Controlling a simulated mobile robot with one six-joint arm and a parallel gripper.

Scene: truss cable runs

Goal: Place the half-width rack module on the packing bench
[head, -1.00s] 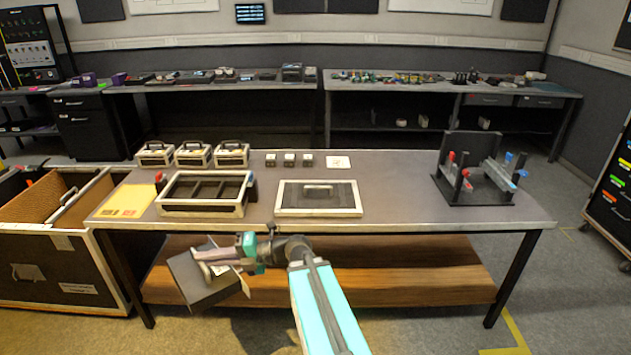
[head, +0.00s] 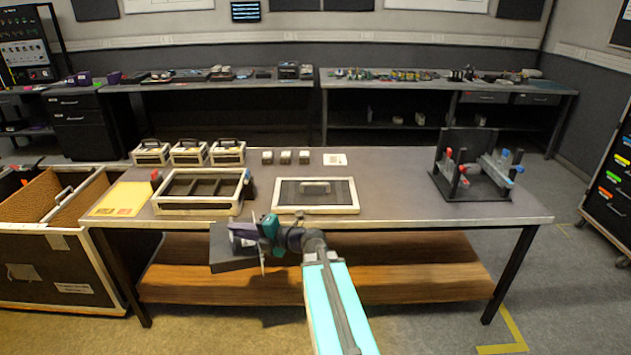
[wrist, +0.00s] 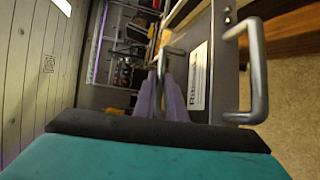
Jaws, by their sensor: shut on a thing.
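The half-width rack module (head: 230,249) is a dark grey box held in front of the bench's front edge, at about the height of the gap under the top. My gripper (head: 247,238) is shut on it from the right. In the wrist view the module's front panel (wrist: 229,65) shows a white label and metal handles, and my gripper's fingers (wrist: 172,98) are close around one handle. The packing bench (head: 400,195) has a grey top and a wooden lower shelf. Part of the module is hidden behind my gripper.
On the bench are a yellow envelope (head: 122,199), an open divided case (head: 198,208), a flat framed lid (head: 316,208), small cases (head: 189,154) and a black stand (head: 474,190). The top between lid and stand is clear. An open road case (head: 60,260) stands left.

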